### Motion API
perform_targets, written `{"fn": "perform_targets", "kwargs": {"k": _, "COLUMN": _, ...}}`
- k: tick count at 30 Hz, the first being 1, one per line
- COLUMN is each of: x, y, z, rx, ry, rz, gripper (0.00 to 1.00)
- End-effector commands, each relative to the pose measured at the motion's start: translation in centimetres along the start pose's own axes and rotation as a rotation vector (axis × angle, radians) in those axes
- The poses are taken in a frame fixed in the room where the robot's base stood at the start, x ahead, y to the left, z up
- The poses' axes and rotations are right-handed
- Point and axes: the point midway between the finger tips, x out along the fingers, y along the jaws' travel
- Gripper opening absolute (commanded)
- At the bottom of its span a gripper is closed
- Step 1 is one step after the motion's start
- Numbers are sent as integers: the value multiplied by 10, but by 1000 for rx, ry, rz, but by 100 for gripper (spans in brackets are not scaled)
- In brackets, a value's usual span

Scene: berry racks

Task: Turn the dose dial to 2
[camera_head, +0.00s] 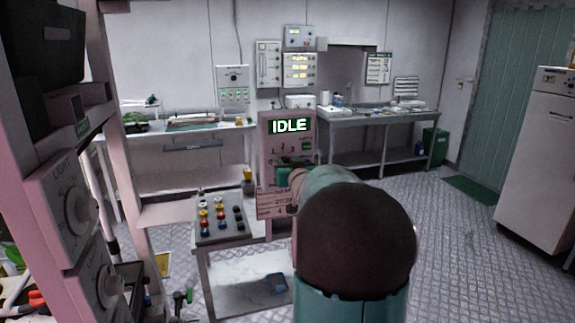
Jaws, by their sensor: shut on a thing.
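A grey upright panel (304,150) stands in the middle of the view. Its lit green-white display (289,126) reads IDLE. Below the display are small scale numbers around the place of the dose dial. My arm reaches forward from the lower right, and my gripper (284,174) is at the panel front, shut on the dial. The gripper and arm hide the dial, so I cannot tell which number its pointer is at.
A low stand with a sloped box of coloured buttons (220,216) is left of the panel. A rack with large knobs (75,207) is close at the left. Benches line the back wall. A white cabinet (537,150) stands right. The floor on the right is clear.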

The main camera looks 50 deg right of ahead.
Motion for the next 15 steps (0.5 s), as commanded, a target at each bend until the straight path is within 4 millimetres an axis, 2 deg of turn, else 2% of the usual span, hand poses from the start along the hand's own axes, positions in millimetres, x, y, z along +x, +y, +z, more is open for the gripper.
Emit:
{"fn": "perform_targets", "kwargs": {"k": 8, "x": 0, "y": 0, "z": 0, "rx": 87, "ry": 0, "rz": 0, "gripper": 5}}
{"fn": "perform_targets", "kwargs": {"k": 15, "x": 0, "y": 0, "z": 0, "rx": 264, "ry": 0, "rz": 0, "gripper": 5}}
